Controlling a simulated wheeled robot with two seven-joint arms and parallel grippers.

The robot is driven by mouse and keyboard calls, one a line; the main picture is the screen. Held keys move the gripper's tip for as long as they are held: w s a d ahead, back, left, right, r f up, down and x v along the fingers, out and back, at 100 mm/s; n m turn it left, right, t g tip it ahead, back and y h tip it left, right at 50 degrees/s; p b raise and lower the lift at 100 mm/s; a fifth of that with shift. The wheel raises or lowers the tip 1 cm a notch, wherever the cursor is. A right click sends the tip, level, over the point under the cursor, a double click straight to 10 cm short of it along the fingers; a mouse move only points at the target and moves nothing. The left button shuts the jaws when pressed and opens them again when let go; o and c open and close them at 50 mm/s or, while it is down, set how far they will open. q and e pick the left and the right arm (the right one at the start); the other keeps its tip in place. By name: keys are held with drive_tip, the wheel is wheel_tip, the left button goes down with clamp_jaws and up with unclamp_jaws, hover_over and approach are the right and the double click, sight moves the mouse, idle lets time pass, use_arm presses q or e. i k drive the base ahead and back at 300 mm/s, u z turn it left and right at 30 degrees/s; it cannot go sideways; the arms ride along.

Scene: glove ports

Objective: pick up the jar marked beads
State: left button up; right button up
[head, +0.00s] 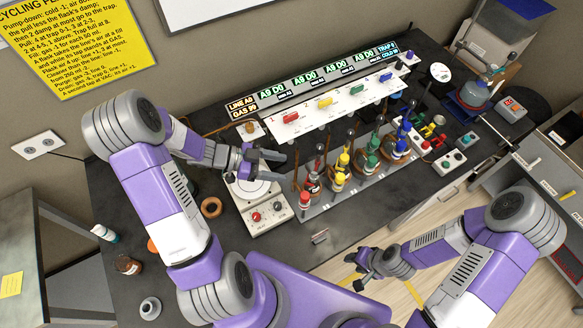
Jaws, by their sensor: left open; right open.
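No label reading beads can be made out in the head view. A small brown jar (128,265) stands at the left part of the dark bench, its label too small to read. A grey-white round jar or flask (150,308) is nearer the front edge. My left gripper (272,165) is open and empty above the white stirrer plate, well to the right of both. My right gripper (356,271) is open and empty in front of the bench, low on the right. Part of the bench's left side is hidden by my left arm.
A white stirrer hotplate (262,216) with a red knob stands below my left gripper. A rack of coloured-valve flasks (342,178) fills the middle. A yellow sign (70,45) hangs behind.

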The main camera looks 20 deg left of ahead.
sight(126, 264)
drive_tip(key=k, duration=1.5)
